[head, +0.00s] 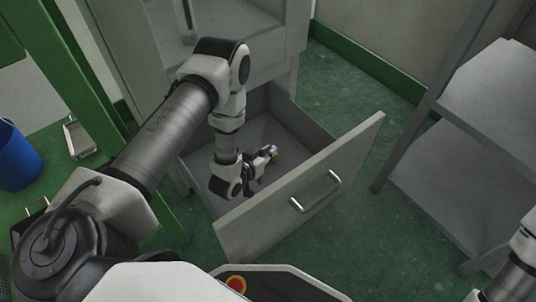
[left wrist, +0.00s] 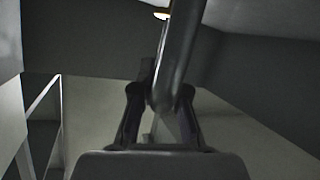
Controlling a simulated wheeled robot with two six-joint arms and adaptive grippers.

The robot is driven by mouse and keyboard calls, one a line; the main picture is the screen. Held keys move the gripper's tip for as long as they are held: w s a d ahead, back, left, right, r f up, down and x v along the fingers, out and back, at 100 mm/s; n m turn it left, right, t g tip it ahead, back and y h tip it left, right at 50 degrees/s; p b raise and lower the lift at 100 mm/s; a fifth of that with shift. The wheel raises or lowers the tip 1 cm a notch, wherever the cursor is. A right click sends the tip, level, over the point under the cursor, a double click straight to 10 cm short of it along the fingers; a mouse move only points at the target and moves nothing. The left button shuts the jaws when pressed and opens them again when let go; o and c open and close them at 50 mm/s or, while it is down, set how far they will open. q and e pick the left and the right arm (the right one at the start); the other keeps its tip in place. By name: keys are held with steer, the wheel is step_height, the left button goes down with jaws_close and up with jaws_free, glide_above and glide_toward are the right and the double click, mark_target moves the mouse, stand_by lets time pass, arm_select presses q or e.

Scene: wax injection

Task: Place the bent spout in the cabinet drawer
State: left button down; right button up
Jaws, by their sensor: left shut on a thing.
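The cabinet drawer (head: 345,165) is pulled open, with its grey front panel and handle facing the lower right. My left arm reaches down into it, and my left gripper (head: 264,157) is low inside the drawer. In the left wrist view, my left gripper (left wrist: 160,95) is shut on the bent spout (left wrist: 176,55), a grey metal tube rising between its fingers. A small yellow-orange tip shows at the tube's far end. In the head view the spout is mostly hidden by the gripper. My right gripper is out of view.
The cabinet (head: 270,35) stands behind the drawer. A grey metal shelf (head: 455,180) stands at the right. A green table (head: 70,165) at the left has a blue bin (head: 17,158) and a small metal tray (head: 79,138). Green floor is free between drawer and shelf.

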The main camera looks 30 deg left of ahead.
arm_select(q)
steer(key=c, duration=1.2)
jaws_free()
steer(key=shift+s+r, duration=0.15)
steer(key=shift+r, duration=0.1)
steer(key=p+v, duration=0.4)
steer(key=v, duration=0.3)
